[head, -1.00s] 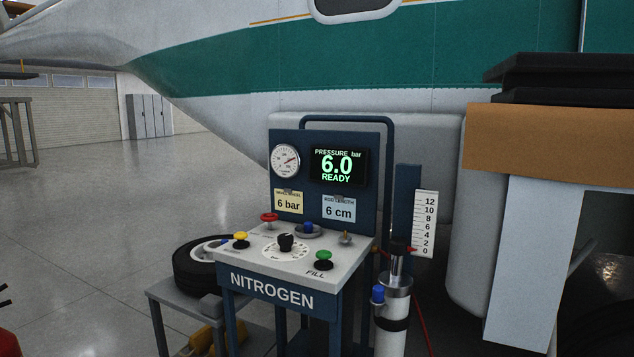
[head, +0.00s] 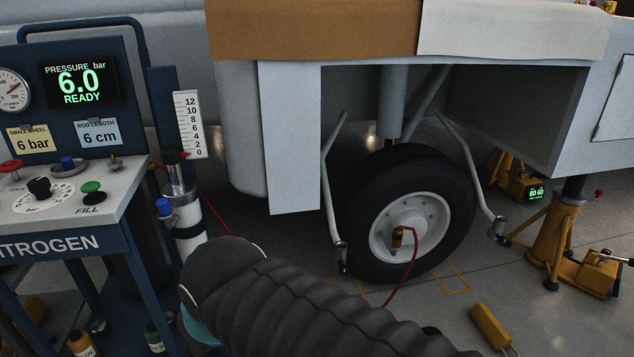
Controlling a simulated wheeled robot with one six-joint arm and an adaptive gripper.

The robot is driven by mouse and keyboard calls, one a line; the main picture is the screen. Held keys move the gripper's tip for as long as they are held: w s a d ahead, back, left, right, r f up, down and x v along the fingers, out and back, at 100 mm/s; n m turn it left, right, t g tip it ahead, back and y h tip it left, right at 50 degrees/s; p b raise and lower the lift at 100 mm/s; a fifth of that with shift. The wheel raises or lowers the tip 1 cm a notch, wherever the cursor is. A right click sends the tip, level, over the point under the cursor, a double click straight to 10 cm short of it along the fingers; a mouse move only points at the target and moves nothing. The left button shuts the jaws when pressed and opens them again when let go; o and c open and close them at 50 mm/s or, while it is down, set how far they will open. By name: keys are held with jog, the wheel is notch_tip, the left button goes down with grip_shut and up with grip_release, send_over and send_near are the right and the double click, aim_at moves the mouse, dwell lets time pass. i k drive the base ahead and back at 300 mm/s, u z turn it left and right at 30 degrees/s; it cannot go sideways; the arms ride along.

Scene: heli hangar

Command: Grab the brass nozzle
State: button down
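A brass-coloured nozzle (head: 398,238) is at the hub of the large black wheel (head: 357,222). A thin red hose (head: 404,281) runs down from it to the floor. My arm (head: 290,305), in a dark grey ribbed sleeve, crosses the lower middle of the head view, in front of and below the wheel. My gripper is not visible, so its fingers and anything in them cannot be seen.
The nitrogen cart (head: 75,190) stands at the left, with a white cylinder and a scale (head: 190,125) beside it. Struts (head: 328,190) flank the wheel. A yellow jack (head: 560,235) stands at the right. A yellow chock (head: 491,327) lies on the floor.

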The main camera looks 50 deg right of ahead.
aim_at(398, 232)
jog(key=z, duration=0.65)
jog(key=i, duration=0.35)
jog(key=z, duration=2.55)
